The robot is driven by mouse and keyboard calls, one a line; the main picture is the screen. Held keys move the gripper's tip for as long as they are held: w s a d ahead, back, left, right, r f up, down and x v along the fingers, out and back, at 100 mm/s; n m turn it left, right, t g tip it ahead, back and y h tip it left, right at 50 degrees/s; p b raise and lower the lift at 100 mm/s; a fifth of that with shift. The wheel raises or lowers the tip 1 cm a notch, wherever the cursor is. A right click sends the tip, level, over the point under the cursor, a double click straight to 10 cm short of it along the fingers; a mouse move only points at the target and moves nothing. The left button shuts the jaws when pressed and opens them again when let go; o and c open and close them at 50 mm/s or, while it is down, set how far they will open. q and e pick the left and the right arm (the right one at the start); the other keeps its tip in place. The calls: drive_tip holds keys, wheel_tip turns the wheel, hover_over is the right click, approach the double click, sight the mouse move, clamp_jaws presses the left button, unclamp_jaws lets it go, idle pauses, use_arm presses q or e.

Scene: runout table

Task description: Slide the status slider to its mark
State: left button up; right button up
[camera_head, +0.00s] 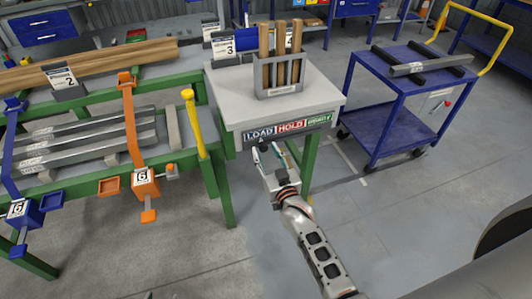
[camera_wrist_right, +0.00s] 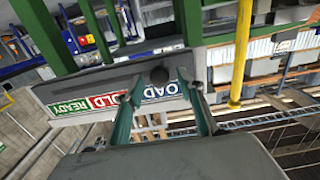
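The board also shows upside down in the right wrist view (camera_wrist_right: 72,106). A dark round slider knob (camera_wrist_right: 159,75) is at the LOAD end. My right gripper (camera_head: 268,154) is just in front of and below the LOAD panel. In the wrist view its two fingers (camera_wrist_right: 165,88) are apart, with the knob between their tips. I cannot tell whether they touch it. My left gripper is not in view.
A holder with wooden bars (camera_head: 280,90) stands on the grey tabletop (camera_head: 228,88). A yellow post (camera_head: 194,122) and green rack with metal bars are to the left. A blue cart (camera_head: 405,129) is to the right. Floor between board and cart is clear.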

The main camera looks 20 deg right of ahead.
sight(270, 139)
clamp_jaws()
drive_tip(key=d, duration=0.1)
drive_tip(key=d+p, duration=0.1)
drive_tip(key=d, duration=0.1)
drive_tip(key=shift+w+d+r, duration=0.1)
drive_tip(key=shift+d+r, duration=0.05)
drive_tip(key=shift+r, duration=0.15)
drive_tip(key=d+p, duration=0.2)
drive_tip(key=d, duration=0.4)
drive_tip(key=shift+w+d+f, duration=0.1)
drive_tip(key=shift+d+f, duration=0.05)
drive_tip(key=shift+d, duration=0.65)
unclamp_jaws()
